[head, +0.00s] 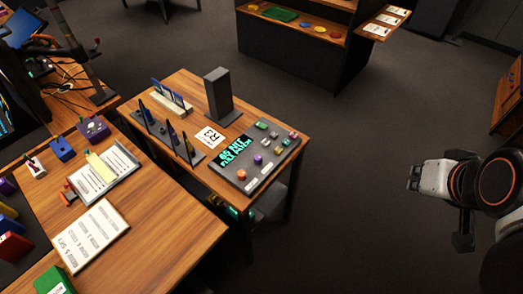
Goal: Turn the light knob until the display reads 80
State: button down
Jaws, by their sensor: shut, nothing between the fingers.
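The grey control panel (236,181) lies on a small wooden table. Its display (236,151) shows two lines of teal text; the top line seems to start with a two-digit number, perhaps 65, but it is too small to be sure. My gripper (413,178) is at the right, shut and empty, well away from the panel and over the floor.
A dark upright box (218,94), a card marked R3 (209,136) and dark upright racks (168,131) stand beside the panel. A larger desk (150,235) with papers is at the left. A dark shelf unit (290,50) is behind. Floor (360,150) between panel and gripper is clear.

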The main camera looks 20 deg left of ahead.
aim_at(241, 174)
jog(key=k+j+u, duration=0.15)
jog(key=u, duration=1.1)
